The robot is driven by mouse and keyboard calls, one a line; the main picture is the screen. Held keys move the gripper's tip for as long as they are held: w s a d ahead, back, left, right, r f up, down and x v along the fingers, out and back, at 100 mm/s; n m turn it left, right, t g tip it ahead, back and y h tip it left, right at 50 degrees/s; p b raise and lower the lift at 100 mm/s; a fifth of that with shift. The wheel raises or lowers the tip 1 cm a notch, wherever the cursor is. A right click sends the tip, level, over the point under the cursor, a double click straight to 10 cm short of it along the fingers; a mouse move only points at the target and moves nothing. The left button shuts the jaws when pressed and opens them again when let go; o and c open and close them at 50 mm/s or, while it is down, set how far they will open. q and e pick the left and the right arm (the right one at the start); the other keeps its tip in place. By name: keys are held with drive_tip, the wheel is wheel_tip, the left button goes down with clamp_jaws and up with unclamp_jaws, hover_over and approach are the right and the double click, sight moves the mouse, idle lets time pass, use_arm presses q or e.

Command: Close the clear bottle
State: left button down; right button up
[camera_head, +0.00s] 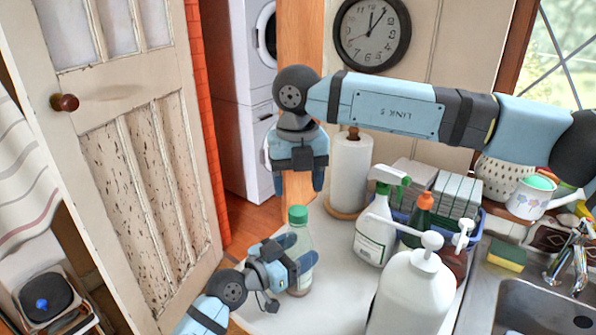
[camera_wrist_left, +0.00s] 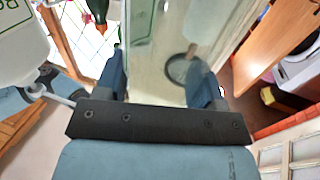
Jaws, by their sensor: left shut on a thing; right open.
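The clear bottle (camera_head: 304,238) stands upright near the left edge of the white counter. A green cap (camera_head: 298,215) sits at its top; I cannot tell how tightly it is on. My left gripper (camera_head: 295,256) is shut on the bottle's body from the left, covering part of its side. In the left wrist view the clear bottle (camera_wrist_left: 165,45) fills the space between the fingers of my left gripper (camera_wrist_left: 161,85). My right gripper (camera_head: 298,184) is open and empty, pointing down above the green cap and apart from it.
A white pump bottle (camera_head: 412,295), a spray bottle (camera_head: 375,230) and an orange-topped bottle (camera_head: 418,215) stand to the right. A paper towel roll (camera_head: 350,165) stands behind. The sink (camera_head: 540,310) is at far right. Bare white counter (camera_head: 335,275) lies just right of the clear bottle.

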sight(298, 211)
drive_tip(key=n, duration=0.4)
drive_tip(key=shift+r+n, duration=0.15)
drive_tip(key=shift+n, duration=0.15)
drive_tip(key=n, duration=0.4)
drive_tip(key=shift+r, duration=0.15)
drive_tip(key=n, duration=0.6)
drive_tip(key=shift+r+n, duration=0.2)
drive_tip(key=shift+n, duration=0.2)
drive_tip(key=n, duration=0.4)
drive_tip(key=shift+r+n, duration=0.1)
drive_tip(key=shift+n, duration=0.2)
drive_tip(key=n, duration=0.4)
drive_tip(key=shift+r, duration=0.15)
drive_tip(key=n, duration=0.7)
drive_tip(key=shift+r, duration=0.2)
drive_tip(key=shift+f, duration=4)
